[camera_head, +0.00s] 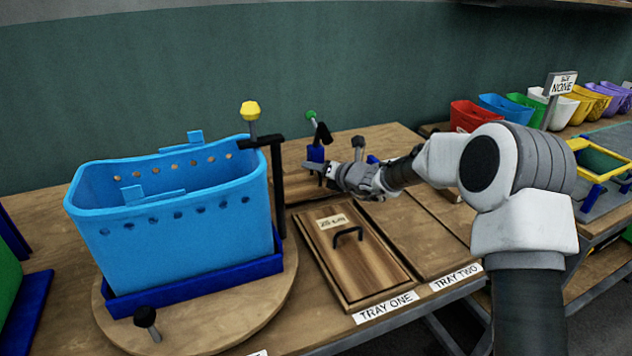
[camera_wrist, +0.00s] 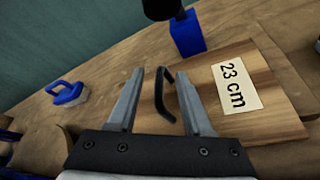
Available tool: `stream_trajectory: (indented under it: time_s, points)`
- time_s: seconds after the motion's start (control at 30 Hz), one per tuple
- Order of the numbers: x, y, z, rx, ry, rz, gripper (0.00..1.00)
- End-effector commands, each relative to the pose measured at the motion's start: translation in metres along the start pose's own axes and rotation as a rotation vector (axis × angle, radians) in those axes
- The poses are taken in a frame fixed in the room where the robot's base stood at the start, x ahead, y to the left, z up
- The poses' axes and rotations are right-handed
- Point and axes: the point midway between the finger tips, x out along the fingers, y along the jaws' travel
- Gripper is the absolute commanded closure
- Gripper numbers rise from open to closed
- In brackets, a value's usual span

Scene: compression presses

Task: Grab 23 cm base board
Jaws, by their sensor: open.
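The 23 cm base board (camera_wrist: 272,72) is a striped wooden board with a cream "23 cm" label (camera_wrist: 236,88) and a black bar handle (camera_wrist: 163,98). My gripper (camera_wrist: 160,74) is open, with one finger on each side of the handle and gaps between. It is not closed on it. In the head view my gripper (camera_head: 310,166) reaches over the back of the table, and the arm hides much of what lies there. Another wooden board (camera_head: 345,266) with a black handle lies in tray one; its label is too small to read.
A blue post with a black top (camera_wrist: 188,34) stands right at the board's far edge. A blue-handled tool (camera_wrist: 68,93) lies to the left. A large blue perforated bin (camera_head: 180,235) stands left on a round wooden plate. Tray two (camera_head: 415,235) looks empty.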

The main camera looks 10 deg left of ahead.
Motion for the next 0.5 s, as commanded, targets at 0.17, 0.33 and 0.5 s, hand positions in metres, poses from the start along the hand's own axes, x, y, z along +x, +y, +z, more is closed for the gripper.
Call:
stream_trajectory:
  time_s: [0.17,0.33,0.5]
  points:
    - [-0.0003,0.0001,0.0000,0.000,0.000,0.000,0.68]
    - [-0.0004,0.0001,0.0000,0.000,0.000,0.000,0.98]
    - [-0.0004,-0.0001,-0.0001,0.001,0.000,0.000,1.00]
